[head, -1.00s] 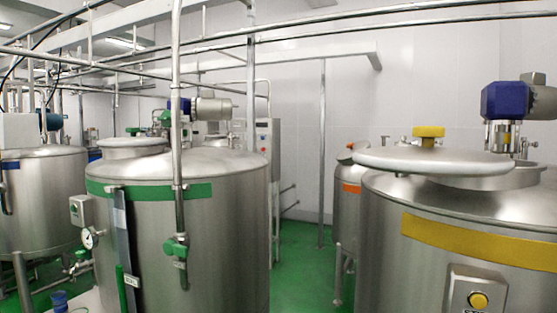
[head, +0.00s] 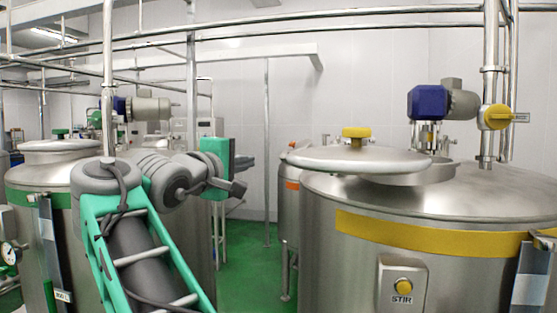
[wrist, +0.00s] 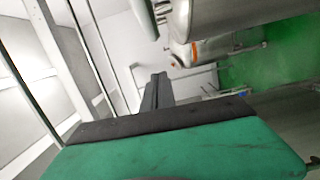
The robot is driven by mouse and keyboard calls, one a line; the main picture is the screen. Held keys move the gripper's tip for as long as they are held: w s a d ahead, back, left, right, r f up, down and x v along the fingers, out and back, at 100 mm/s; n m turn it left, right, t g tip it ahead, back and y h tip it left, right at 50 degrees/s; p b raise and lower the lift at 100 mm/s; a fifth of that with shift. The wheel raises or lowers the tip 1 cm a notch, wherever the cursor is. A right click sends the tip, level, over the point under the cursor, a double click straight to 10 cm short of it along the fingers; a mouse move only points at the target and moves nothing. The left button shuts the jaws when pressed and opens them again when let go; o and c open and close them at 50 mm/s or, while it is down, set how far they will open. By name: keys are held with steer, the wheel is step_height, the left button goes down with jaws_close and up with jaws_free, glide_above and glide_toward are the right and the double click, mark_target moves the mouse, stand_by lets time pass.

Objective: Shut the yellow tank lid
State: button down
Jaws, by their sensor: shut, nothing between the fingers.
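The yellow tank (head: 330,250) stands at the right in the head view, marked by a yellow band. Its round pale lid (head: 345,160) has a yellow knob (head: 356,132) on top. The lid sits off to the left of the raised opening (head: 425,175), whose right part shows uncovered. My gripper (head: 250,163) is in the air left of the lid, apart from it, shut and empty. Its dark fingers also show in the wrist view (wrist: 157,90). A pale rounded edge at the top of the wrist view may be the lid.
A blue and grey motor (head: 440,102) stands behind the opening. A vertical pipe with a yellow valve (head: 497,117) rises at the right. A green-banded tank (head: 60,180) is at the left, partly behind my arm. An orange-banded tank (head: 290,205) stands behind. Overhead pipes cross the room.

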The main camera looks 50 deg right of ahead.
steer(key=s+d+p, duration=0.1)
steer(key=d+p, duration=0.1)
steer(key=d, duration=0.8)
steer(key=shift+d+f, duration=0.15)
steer(key=shift+f, duration=0.1)
steer(key=shift+s, duration=0.2)
